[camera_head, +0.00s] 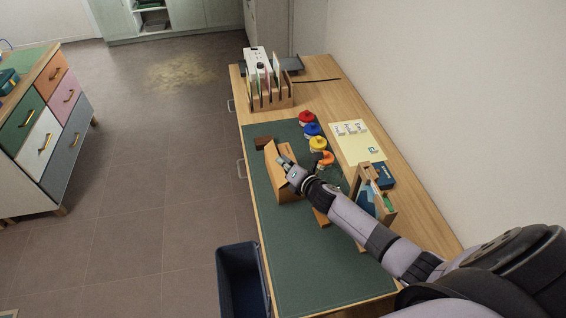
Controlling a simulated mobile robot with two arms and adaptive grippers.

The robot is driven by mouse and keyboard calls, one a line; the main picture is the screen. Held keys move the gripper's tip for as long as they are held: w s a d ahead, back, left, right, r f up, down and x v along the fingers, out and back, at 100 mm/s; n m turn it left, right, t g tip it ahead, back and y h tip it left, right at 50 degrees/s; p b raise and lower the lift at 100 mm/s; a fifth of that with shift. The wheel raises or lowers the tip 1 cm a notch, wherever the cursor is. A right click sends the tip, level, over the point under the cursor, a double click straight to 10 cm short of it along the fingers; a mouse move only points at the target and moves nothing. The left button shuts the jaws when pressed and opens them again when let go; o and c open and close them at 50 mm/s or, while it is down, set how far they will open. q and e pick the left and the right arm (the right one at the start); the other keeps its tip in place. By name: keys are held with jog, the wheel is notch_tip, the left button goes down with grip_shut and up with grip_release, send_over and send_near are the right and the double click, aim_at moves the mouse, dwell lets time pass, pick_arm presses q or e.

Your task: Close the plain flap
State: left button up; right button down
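A plain wooden panel (274,172), tilted up at the left side of the green desk mat (330,277), looks like the flap; I cannot tell what it is hinged to. My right gripper (284,162) is at the panel's upper right side, touching it or very close. Its fingers are small and seen from behind, so I cannot tell whether they are open or shut. My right wrist and forearm hide part of the wooden thing behind and below the panel. A low wooden piece (321,217) shows beside my forearm. My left gripper is not in view.
Red (307,117), blue (312,129) and yellow (318,144) round items stand right of the panel. A wooden frame (388,204) stands near my forearm. A file rack (270,101) is at the far end. The mat's near part is clear; a dark bin (239,285) is below left.

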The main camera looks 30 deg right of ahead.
jog(key=shift+d+f+b, duration=0.1)
jog(key=shift+f+b, duration=0.25)
jog(key=shift+b, duration=0.2)
jog(key=shift+d+m+b, duration=0.1)
jog(key=shift+m+b, duration=0.25)
jog(key=shift+m, duration=0.15)
jog(key=shift+r, duration=0.15)
jog(key=c, duration=2.3)
grip_release()
jog(key=shift+o, duration=0.8)
jog(key=shift+s, duration=0.1)
